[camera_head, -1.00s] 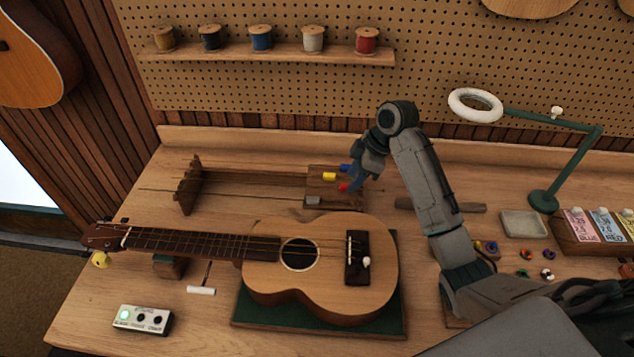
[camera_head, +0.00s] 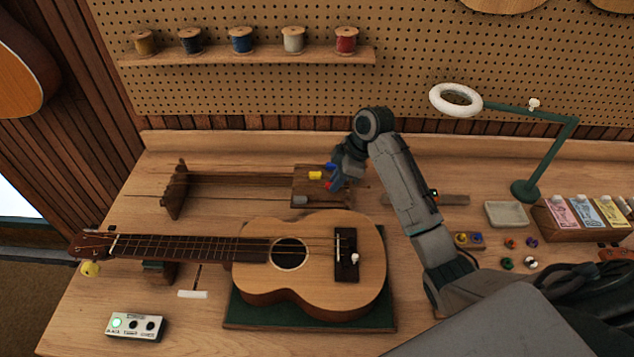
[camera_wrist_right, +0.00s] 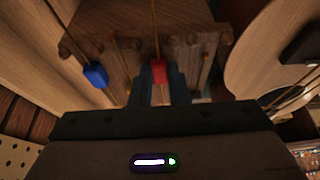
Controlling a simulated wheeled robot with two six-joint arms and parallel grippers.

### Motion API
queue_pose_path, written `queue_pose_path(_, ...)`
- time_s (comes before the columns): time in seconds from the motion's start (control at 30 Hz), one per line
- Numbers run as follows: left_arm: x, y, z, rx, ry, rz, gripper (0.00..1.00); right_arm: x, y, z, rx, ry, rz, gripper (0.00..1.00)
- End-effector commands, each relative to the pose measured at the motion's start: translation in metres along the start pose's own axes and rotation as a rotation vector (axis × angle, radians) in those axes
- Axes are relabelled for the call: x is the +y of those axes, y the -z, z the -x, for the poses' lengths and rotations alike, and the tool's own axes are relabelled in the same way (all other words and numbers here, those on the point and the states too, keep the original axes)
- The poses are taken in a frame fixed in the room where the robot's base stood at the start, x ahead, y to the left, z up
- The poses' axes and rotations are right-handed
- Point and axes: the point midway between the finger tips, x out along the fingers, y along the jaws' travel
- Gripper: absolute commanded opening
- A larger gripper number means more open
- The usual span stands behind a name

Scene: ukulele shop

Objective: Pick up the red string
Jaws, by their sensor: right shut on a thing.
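The red string ends in a small red block (camera_wrist_right: 159,71), which sits between the fingers of my right gripper (camera_wrist_right: 160,88) in the right wrist view. My right gripper (camera_head: 338,182) is shut on that red block at the right end of the wooden string rack (camera_head: 312,181). A thin strand runs from the block over the rack. The blue-ended string (camera_wrist_right: 95,75) lies beside it, apart from the fingers. The yellow end block (camera_head: 315,175) and a grey end block (camera_head: 300,200) also show in the head view. My left gripper is not in view.
A ukulele (camera_head: 315,265) lies on a green mat (camera_head: 235,308) just in front of the rack. A lamp with a white ring (camera_head: 455,99) and a grey tray (camera_head: 506,214) stand to the right. Spools line the shelf (camera_head: 245,55) behind.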

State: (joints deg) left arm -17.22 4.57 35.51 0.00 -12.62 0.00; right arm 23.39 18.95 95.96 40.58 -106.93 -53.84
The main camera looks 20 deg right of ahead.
Motion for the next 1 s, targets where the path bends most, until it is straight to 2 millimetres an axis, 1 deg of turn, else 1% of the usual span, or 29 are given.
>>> queue_pose_path(0.13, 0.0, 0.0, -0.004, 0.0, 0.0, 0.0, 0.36, 0.001, 0.002, 0.003, 0.001, -0.003, 0.001, 0.0)
queue_pose_path(0.23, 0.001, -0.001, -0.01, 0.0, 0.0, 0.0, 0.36, 0.001, 0.004, 0.009, 0.0, -0.003, 0.002, 0.0)
queue_pose_path(0.37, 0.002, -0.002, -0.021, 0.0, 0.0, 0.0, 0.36, 0.001, 0.011, 0.025, 0.002, -0.005, 0.003, 0.0)
queue_pose_path(0.4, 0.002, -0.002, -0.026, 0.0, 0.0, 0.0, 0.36, 0.002, 0.013, 0.031, 0.002, -0.007, 0.003, 0.0)
queue_pose_path(0.53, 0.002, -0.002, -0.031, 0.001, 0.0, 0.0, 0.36, -0.026, 0.011, 0.032, 0.0, -0.002, 0.003, 0.0)
queue_pose_path(0.57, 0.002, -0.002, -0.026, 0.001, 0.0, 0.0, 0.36, -0.034, 0.012, 0.036, -0.001, 0.0, 0.003, 0.0)
queue_pose_path(0.6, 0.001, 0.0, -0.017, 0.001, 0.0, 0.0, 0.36, -0.044, 0.013, 0.041, -0.001, 0.002, 0.002, 0.0)
queue_pose_path(0.67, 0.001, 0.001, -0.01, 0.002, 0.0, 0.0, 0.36, -0.06, 0.013, 0.044, -0.001, 0.002, 0.002, 0.0)
queue_pose_path(0.7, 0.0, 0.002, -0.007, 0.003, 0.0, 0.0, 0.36, -0.071, 0.012, 0.044, -0.001, 0.003, 0.002, 0.0)
queue_pose_path(0.9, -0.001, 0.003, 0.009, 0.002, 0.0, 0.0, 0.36, -0.121, 0.01, 0.049, 0.0, 0.003, 0.001, 0.0)
queue_pose_path(1.0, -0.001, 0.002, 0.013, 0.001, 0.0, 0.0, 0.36, -0.138, 0.009, 0.051, 0.0, 0.001, 0.0, 0.0)
